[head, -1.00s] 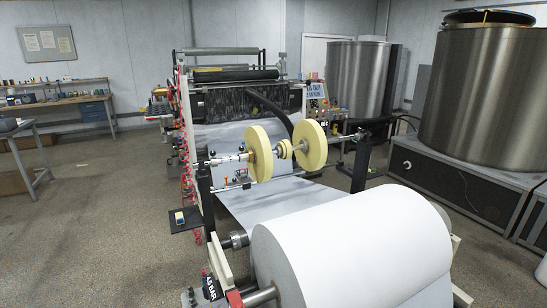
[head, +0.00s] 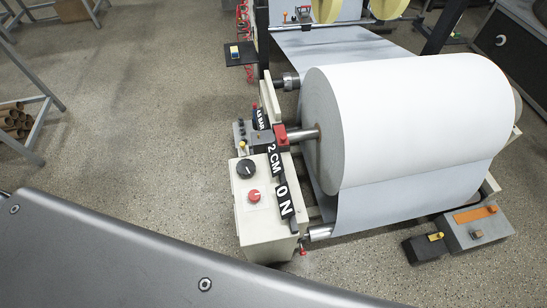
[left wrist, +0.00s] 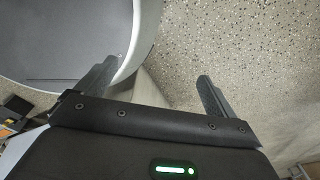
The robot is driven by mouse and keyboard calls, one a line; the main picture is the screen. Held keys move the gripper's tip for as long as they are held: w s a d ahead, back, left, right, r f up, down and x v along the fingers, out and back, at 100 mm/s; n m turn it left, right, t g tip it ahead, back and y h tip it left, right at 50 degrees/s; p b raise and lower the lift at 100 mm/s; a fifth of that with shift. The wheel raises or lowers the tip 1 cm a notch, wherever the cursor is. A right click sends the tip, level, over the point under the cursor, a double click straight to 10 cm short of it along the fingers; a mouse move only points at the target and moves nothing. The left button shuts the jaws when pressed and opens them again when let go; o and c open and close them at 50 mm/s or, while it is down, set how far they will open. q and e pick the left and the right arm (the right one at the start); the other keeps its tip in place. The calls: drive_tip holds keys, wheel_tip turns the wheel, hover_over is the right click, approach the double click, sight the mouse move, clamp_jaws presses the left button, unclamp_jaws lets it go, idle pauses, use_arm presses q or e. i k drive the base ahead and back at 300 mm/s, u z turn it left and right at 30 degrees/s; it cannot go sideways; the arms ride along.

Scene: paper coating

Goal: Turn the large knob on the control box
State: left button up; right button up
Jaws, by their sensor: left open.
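The control box (head: 262,215) is a cream box left of the big white paper roll. Its sloped top has a large black knob (head: 246,168) and a smaller red knob (head: 253,195) below it. Black labels reading "2.CM" and "ON" stand along its right edge. My left gripper (left wrist: 155,78) shows only in the left wrist view, its two dark fingers wide apart with nothing between them. Neither knob can be made out in that view. My right gripper is in neither view.
The white paper roll (head: 410,120) sits on its shaft just right of the control box. A smaller grey box (head: 477,228) stands at the lower right. A metal-legged rack (head: 35,115) is at the left. Speckled floor (head: 150,130) is clear left of the box.

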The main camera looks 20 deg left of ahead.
sight(246, 168)
drive_tip(key=u, duration=0.05)
drive_tip(key=k, duration=1)
drive_tip(key=u, duration=1.3)
drive_tip(key=i, duration=1.2)
drive_tip(key=z, duration=2.05)
